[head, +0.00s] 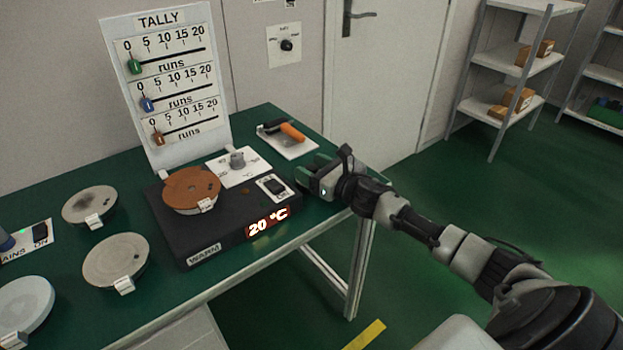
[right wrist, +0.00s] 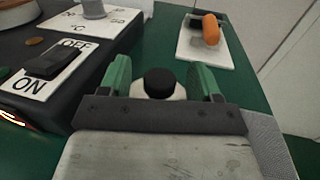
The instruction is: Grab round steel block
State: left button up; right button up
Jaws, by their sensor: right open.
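A round pale block with a black knob on top (right wrist: 160,84) stands on the green bench and looks like the round steel block. In the right wrist view it lies between the two green fingers of my right gripper (right wrist: 164,78), partly hidden by the gripper's dark front bar. The gripper is open; I cannot tell whether the fingers touch the block. In the head view my right gripper (head: 308,177) is low at the bench's right end, beside the warmer, and the block is hidden there. My left gripper is out of view.
The black warmer (head: 225,240) with a copper-coloured disc (head: 190,189) stands just left of the gripper. Several grey discs sit on the left bench. A tally board (head: 190,132) stands at the back.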

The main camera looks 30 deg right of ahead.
jog(key=shift+w+a, duration=0.1)
jog(key=shift+w, duration=0.1)
grip_shut()
jog(key=shift+r, duration=0.15)
dwell(0.3)
